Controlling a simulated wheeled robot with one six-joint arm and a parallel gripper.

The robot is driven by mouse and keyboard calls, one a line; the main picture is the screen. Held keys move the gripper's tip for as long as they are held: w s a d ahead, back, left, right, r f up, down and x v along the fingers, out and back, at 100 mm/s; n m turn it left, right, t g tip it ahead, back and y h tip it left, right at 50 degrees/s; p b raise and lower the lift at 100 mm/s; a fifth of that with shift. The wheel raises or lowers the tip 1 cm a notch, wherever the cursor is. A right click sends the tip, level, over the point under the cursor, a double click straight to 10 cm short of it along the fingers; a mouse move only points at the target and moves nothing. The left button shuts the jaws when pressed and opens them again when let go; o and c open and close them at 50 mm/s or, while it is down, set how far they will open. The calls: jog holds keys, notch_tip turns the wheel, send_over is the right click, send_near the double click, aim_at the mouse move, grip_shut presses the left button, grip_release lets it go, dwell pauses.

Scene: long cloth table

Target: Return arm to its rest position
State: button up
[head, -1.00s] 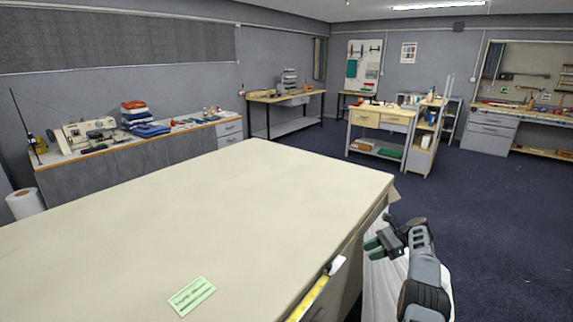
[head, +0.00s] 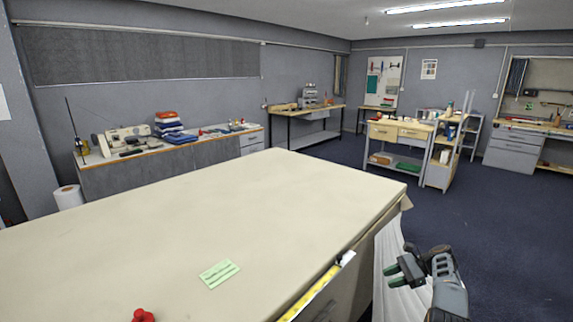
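My gripper (head: 394,273) is at the lower right of the head view, beside the right edge of the long cloth table (head: 250,215). It is off the table top and over a white cloth (head: 389,252) hanging at the table's side. Its green-tipped fingers point left and look apart, with nothing seen between them. My arm is folded close at the lower right corner, and its lower part is cut off by the frame.
A green label card (head: 219,274) lies on the table near its front. A red object (head: 143,315) shows at the bottom edge. A yellow tape measure (head: 316,291) runs along the table's right edge. Most of the table top is bare. Open blue floor (head: 490,235) lies to the right.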

notch_tip(320, 180, down, 5)
jog(key=s+h, duration=0.1)
jog(key=s+a+r+n+t+h, duration=0.1)
jog(key=s+a+r+n+h, duration=0.3)
jog(key=s, duration=0.6)
jog(key=s+a+r+n+t+h, duration=0.1)
jog(key=s+a+r+n+h, duration=0.2)
jog(key=s+a+r+n, duration=0.4)
jog(key=s+a+r+n+t+h, duration=0.1)
jog(key=s+a+r+n+h, duration=0.3)
jog(key=s+a+r, duration=0.4)
jog(key=shift+s+r+n+t+h, duration=0.35)
jog(key=shift+s+r+n, duration=0.45)
jog(key=shift+s+r, duration=1.35)
